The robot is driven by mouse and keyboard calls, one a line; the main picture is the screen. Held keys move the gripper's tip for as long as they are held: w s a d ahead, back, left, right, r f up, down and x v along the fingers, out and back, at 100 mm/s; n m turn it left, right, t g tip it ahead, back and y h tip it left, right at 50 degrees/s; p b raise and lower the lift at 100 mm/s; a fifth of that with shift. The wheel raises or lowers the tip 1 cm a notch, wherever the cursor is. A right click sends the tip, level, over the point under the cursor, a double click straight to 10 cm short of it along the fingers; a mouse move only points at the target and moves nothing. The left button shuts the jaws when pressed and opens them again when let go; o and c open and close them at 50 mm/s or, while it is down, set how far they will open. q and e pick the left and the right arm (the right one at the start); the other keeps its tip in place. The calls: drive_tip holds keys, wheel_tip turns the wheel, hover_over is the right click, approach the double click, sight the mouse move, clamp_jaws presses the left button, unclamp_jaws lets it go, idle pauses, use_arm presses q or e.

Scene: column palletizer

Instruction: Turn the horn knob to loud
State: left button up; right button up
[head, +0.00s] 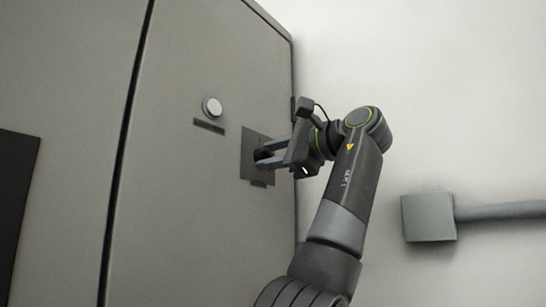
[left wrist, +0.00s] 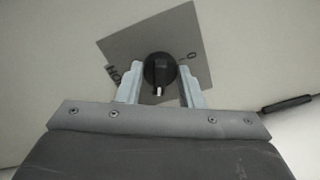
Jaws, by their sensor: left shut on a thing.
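The horn knob (left wrist: 160,70) is a round black knob with a raised grip bar and a white pointer mark. It sits on a grey square plate (left wrist: 135,43), which shows tilted in the left wrist view. In that view the white mark points down toward the gripper's palm. Letters on the plate are partly hidden by the fingers. My left gripper (head: 260,158) reaches the plate (head: 250,140) on the cabinet in the head view, with its fingers around the knob. In the left wrist view one finger of the gripper (left wrist: 160,88) stands on either side of the knob.
A grey cabinet (head: 180,200) fills the left of the head view. A white round button (head: 212,107) with a dark label (head: 209,126) below it sits up and left of the plate. A grey wall box (head: 428,217) with a pipe is at the right.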

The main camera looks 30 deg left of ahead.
use_arm(q)
drive_tip(key=shift+m, duration=0.4)
drive_tip(key=o, duration=1)
drive_tip(key=shift+d, duration=0.45)
drive_tip(key=s+d+p, duration=0.1)
drive_tip(key=d+p, duration=0.1)
drive_tip(key=d, duration=1.4)
drive_tip(key=shift+s+d+p, duration=0.15)
drive_tip(key=shift+d+p, duration=0.1)
drive_tip(key=shift+p, duration=0.15)
drive_tip(key=shift+a, duration=0.1)
drive_tip(key=shift+f, duration=0.1)
